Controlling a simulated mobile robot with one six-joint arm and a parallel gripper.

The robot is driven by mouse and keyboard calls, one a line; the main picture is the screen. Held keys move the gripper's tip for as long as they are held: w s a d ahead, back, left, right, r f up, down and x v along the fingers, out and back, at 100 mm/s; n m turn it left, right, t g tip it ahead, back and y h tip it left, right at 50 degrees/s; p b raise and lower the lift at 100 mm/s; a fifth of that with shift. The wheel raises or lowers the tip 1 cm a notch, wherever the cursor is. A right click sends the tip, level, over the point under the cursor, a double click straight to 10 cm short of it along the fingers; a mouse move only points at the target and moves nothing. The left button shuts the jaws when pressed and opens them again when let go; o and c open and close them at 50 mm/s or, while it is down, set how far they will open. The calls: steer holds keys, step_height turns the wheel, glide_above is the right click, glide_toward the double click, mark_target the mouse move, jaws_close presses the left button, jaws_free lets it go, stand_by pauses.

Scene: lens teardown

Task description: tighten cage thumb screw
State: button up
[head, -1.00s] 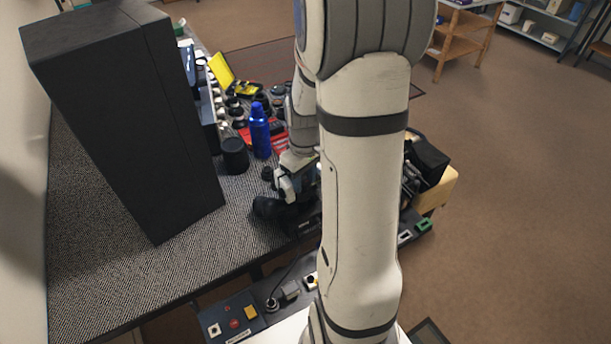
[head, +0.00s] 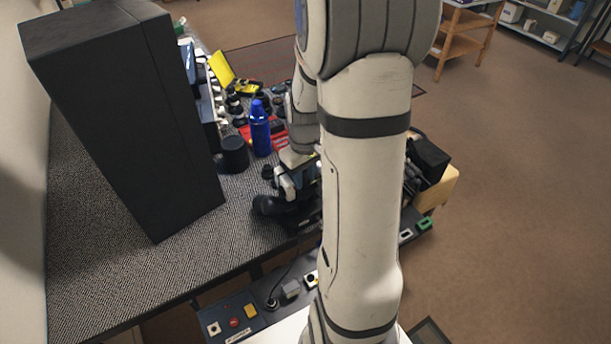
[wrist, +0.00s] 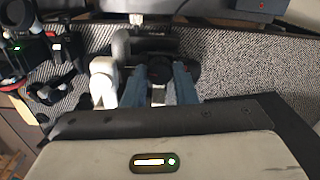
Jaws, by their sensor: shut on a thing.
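In the wrist view my gripper (wrist: 160,98) has its two blue-grey fingers shut on a small dark round knob (wrist: 160,70), which looks like the cage thumb screw. The fingers hide most of it, so I cannot tell how far in it sits. A dark assembly with a black cylinder (wrist: 122,44) and a white rounded part (wrist: 103,80) stands right beside the fingers. In the head view the black lens-like body (head: 268,206) lies near the bench's edge, just below my gripper (head: 287,186). My own arm covers part of that spot.
A large black box (head: 120,120) stands on the patterned bench (head: 110,290) at left. A blue bottle (head: 260,130) and a black cylinder (head: 235,155) stand behind the work spot. A control strip with buttons (head: 234,322) is in front.

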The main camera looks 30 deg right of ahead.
steer(key=m+b, duration=0.1)
steer(key=m, duration=0.3)
steer(key=shift+b, duration=0.4)
steer(key=m+b, duration=0.1)
steer(key=m, duration=0.3)
steer(key=m+b, duration=0.1)
steer(key=m, duration=0.3)
steer(key=shift+b, duration=0.3)
steer(key=shift+r+m+b, duration=0.1)
steer(key=shift+m+b, duration=0.35)
steer(key=shift+m, duration=1.75)
steer(key=o, duration=0.7)
